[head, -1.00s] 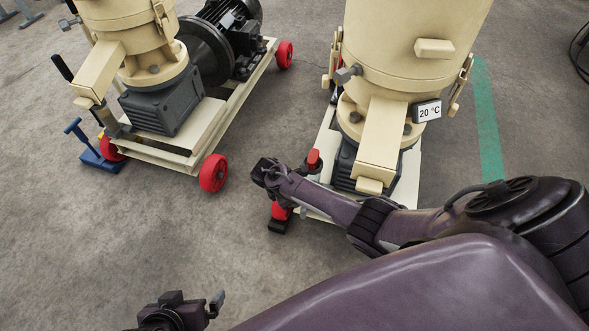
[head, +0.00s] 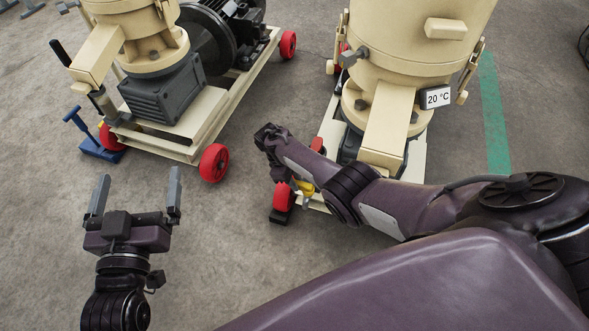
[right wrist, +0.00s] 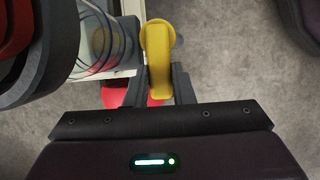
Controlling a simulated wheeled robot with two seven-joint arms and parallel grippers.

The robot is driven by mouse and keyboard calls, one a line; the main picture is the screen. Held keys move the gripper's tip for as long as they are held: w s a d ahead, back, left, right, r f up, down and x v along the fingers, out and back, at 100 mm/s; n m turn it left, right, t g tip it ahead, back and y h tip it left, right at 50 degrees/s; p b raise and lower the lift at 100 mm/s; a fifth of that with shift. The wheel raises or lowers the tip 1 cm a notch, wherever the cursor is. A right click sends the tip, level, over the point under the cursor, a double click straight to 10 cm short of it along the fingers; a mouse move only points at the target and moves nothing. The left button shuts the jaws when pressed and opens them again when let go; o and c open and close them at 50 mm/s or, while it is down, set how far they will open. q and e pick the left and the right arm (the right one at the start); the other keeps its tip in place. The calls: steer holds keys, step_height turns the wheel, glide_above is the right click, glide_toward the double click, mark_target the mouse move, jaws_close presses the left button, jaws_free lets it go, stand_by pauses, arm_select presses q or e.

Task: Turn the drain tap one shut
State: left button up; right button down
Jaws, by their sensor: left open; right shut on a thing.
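The drain tap's yellow lever handle (right wrist: 157,55) stands between the fingers of my right gripper (right wrist: 158,82) in the right wrist view, with its rounded end at the top. The fingers are shut on it. In the head view a small part of the yellow handle (head: 305,187) shows just below my right forearm, by the front of the right-hand mill; my right fingers are hidden there. Whether the tap is open or shut cannot be told. My left gripper (head: 139,185) is open and empty, above bare floor at the lower left.
The right-hand cream mill (head: 412,45) carries a 20 °C display (head: 436,97). A red knob (head: 317,144) shows just beyond my right wrist. A second mill cart (head: 180,140) with red wheels stands at the left, beside a blue tool (head: 97,148). The floor between the carts is clear.

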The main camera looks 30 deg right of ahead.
arm_select(q)
steer(key=shift+r, duration=0.3)
arm_select(e)
steer(key=c, duration=1.2)
jaws_free()
steer(key=shift+c, duration=0.2)
steer(key=p+v, duration=0.1)
steer(key=v, duration=0.2)
steer(key=shift+w+r+p, duration=0.1)
steer(key=shift+r+p, duration=0.15)
steer(key=shift+p, duration=0.05)
arm_select(q)
steer(key=s+f+g+y, duration=0.1)
steer(key=s+f+g, duration=0.2)
steer(key=f, duration=0.3)
steer(key=s+a+f+g+y+p, duration=0.1)
steer(key=s+f+g, duration=0.3)
steer(key=f, duration=0.3)
steer(key=s+a+f+g+y, duration=0.1)
steer(key=s+f+g+y, duration=0.1)
steer(key=s+f+g, duration=0.2)
step_height(320, 180, down, 3)
steer(key=shift+s+a+f+p, duration=0.2)
steer(key=shift+s+a+p, duration=0.1)
steer(key=shift+s, duration=0.15)
arm_select(e)
steer(key=v, duration=0.4)
steer(key=shift+r, duration=0.1)
